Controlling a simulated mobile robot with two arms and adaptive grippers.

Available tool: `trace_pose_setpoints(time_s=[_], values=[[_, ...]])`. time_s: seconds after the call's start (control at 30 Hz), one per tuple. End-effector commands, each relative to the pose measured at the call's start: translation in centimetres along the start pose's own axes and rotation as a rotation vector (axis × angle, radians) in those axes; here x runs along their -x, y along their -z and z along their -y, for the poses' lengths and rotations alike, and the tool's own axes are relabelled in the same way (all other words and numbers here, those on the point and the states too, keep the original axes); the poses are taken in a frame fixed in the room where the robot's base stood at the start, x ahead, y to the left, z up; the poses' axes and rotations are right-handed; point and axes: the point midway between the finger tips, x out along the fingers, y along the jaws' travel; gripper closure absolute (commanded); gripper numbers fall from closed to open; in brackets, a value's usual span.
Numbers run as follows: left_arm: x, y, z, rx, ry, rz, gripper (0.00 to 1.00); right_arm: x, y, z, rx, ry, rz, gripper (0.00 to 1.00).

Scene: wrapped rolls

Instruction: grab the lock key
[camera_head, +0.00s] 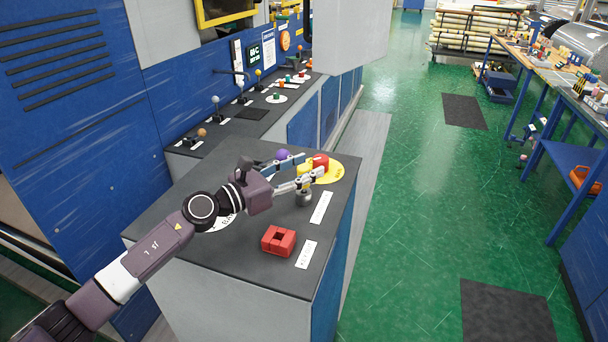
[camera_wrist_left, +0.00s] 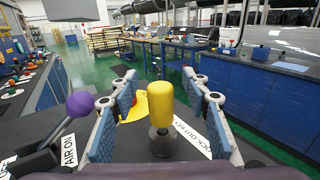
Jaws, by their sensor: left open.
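The lock key has a yellow cylindrical top and a grey metal base. It stands upright on the dark console top; the base (camera_head: 304,198) shows in the head view, and the yellow top (camera_wrist_left: 175,95) is in the middle of the left wrist view. A white label (camera_wrist_left: 193,137) reading partly "CK KEY" lies beside it. My left gripper (camera_head: 311,166) is open. In the left wrist view its fingers (camera_wrist_left: 164,84) stand on either side of the yellow top, with visible gaps. In the head view the fingers partly hide the key's top. My right gripper is not in view.
A red button (camera_head: 320,161) on a yellow disc is just behind the fingers. A purple-knobbed lever (camera_wrist_left: 80,104) stands left of the gripper. A red square block (camera_head: 278,240) sits near the console's front edge. Open green floor (camera_head: 420,200) lies right.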

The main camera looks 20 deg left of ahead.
Motion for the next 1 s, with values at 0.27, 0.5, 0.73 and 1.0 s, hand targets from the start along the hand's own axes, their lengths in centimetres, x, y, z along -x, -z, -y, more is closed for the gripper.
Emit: trace_pose_setpoints(time_s=[0.27, 0.5, 0.73, 1.0], values=[[0.0, 0.1, 0.0, 0.0, 0.0, -0.001, 0.69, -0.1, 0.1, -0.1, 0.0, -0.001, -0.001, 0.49], [0.0, 0.1, 0.0, 0.0, 0.0, -0.001, 0.95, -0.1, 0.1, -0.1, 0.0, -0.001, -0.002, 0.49], [0.0, 0.0, 0.0, 0.0, 0.0, 0.0, 1.0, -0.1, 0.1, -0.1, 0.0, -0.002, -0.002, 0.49], [0.1, -2.5, 0.0, -0.007, 0.001, 0.001, 1.0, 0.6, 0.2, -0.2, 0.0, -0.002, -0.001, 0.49]])
